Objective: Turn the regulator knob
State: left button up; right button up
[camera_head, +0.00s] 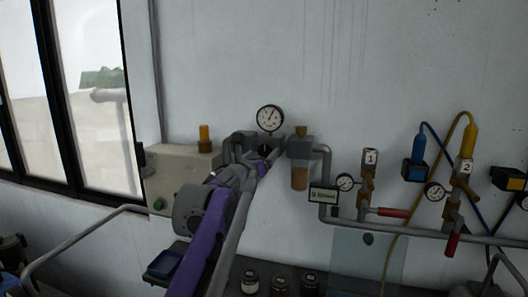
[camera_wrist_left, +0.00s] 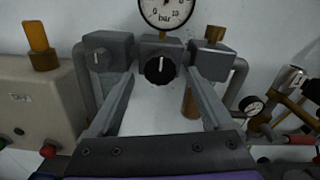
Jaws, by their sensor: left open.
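The regulator knob (camera_wrist_left: 159,69) is black and round with a white mark pointing up. It sits on the front of a grey regulator block (camera_wrist_left: 162,46) under a round bar gauge (camera_wrist_left: 167,12). The gauge (camera_head: 270,118) also shows in the head view, where my arm partly covers the regulator. My left gripper (camera_wrist_left: 158,82) is open, one finger to each side of the knob in the left wrist view. I see no finger touching the knob; the depth gap is hard to judge. In the head view my left gripper (camera_head: 259,163) reaches up to the regulator. My right gripper is not in view.
A beige box (camera_head: 178,172) with a green button stands to the left. A filter with a brown bowl (camera_head: 299,178) hangs right of the regulator. Further right are pipes, small gauges (camera_head: 434,191), red-handled valves (camera_head: 392,212) and hoses. Small jars (camera_head: 280,284) stand below.

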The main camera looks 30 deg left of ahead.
aim_at(266, 150)
pick_arm(q)
jog(key=shift+x, duration=1.1)
grip_shut()
